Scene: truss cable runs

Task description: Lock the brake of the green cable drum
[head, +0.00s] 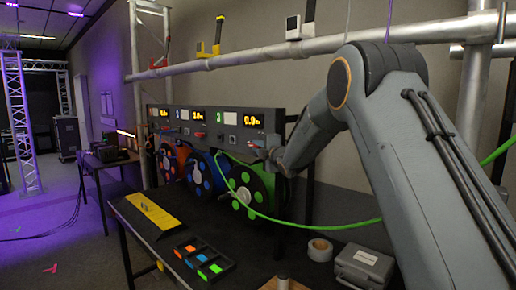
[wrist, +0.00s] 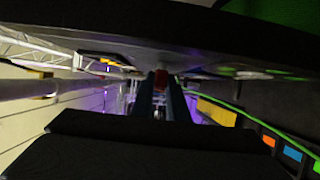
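The green cable drum (head: 247,190) is the rightmost of three drums on the dark bench, and a green cable runs from it to the right. My gripper (head: 262,152) is at the grey panel just above this drum, partly hidden by my wrist. In the wrist view the two dark fingers (wrist: 160,88) are close together. A small red part (wrist: 161,79) shows between or just beyond their tips; it may be a brake lever. I cannot tell whether the fingers touch it. The green drum's brake is not clearly seen in the head view.
The blue drum (head: 200,174) and the red-orange drum (head: 168,162) stand to the left under the display panel (head: 218,117). A yellow pad (head: 158,210), a tray of coloured pieces (head: 203,259), a tape roll (head: 320,250) and a grey case (head: 364,266) lie in front. A truss pipe (head: 230,51) runs above.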

